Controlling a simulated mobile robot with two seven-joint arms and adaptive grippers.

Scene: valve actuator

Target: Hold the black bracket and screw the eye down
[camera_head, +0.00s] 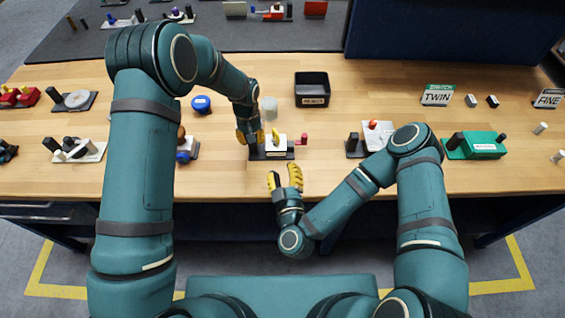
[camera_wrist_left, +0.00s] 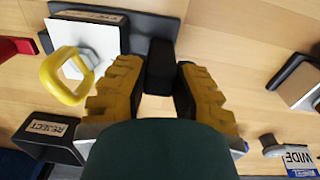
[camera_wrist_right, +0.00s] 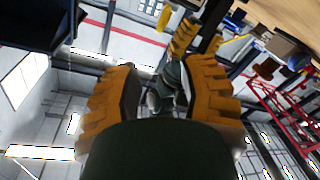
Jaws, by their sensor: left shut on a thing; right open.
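The black bracket (camera_head: 256,155) stands near the front edge of the wooden table; its upright black post shows in the left wrist view (camera_wrist_left: 160,66). A white block (camera_head: 276,148) sits on its base, with the yellow eye (camera_head: 275,135) standing up from it. In the left wrist view the eye (camera_wrist_left: 50,83) is a yellow ring on a light hex part over the white block (camera_wrist_left: 91,37). My left gripper (camera_head: 249,135) is shut on the bracket's post. My right gripper (camera_head: 285,177) is open and empty, in front of the table edge, below the eye in the picture.
A black REJECT tray (camera_head: 312,74) stands behind the bracket. A red part (camera_head: 302,140) sits just right of the white block. A translucent cylinder (camera_head: 269,107) and a blue round part (camera_head: 201,103) stand behind. Other fixtures, including a green block (camera_head: 483,146), line the table.

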